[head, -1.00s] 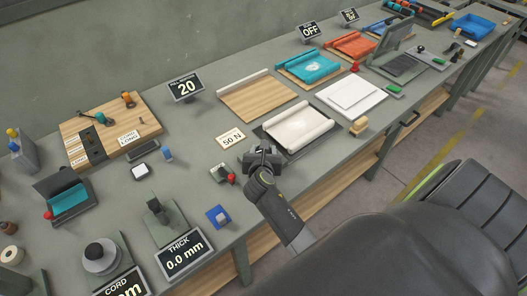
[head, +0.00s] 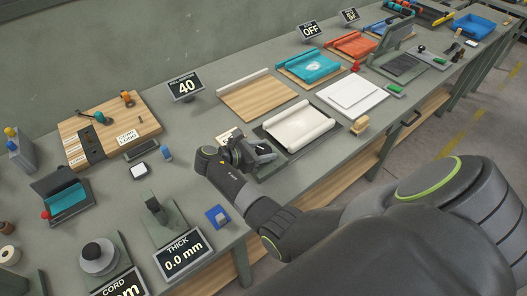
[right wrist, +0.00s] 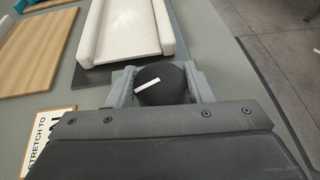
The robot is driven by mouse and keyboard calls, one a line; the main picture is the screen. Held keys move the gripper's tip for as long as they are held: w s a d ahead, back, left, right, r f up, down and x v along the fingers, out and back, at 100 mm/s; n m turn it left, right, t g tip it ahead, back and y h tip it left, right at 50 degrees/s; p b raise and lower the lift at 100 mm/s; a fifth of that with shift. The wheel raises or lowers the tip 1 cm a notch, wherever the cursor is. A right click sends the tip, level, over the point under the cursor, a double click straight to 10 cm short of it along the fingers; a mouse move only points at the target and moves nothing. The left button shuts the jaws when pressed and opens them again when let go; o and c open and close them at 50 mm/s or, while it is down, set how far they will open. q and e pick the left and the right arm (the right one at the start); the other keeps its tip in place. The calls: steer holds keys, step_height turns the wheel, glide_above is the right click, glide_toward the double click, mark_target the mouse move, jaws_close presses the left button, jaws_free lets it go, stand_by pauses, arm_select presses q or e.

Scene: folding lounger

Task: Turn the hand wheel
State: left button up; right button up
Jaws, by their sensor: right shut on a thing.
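The hand wheel (right wrist: 152,96) is a round black knob with a white line across its top. In the right wrist view it sits between the two grey fingers of my right gripper (right wrist: 161,82), which is shut on it. In the head view my right gripper (head: 262,152) is at the near left end of the white roll pad, and it hides the wheel there. The white line lies tilted, its right end higher. A small display (head: 186,86) at the back reads 40. My left gripper is not in view.
A white padded sheet with rolled edges (head: 298,127) lies just beyond the gripper. A wooden board (head: 258,96) is behind it, and a stretch card (right wrist: 47,140) lies to the left. Blue block (head: 217,216) and thickness gauge (head: 160,212) stand nearer the front.

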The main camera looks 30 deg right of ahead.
steer(key=m+g, duration=0.2)
steer(key=shift+g, duration=0.4)
steer(key=shift+m+g+y+b, duration=0.3)
steer(key=shift+m+g+y, duration=0.2)
steer(key=shift+m+g, duration=0.55)
steer(key=shift+f+m, duration=0.1)
steer(key=shift+m, duration=0.15)
steer(key=o, duration=1)
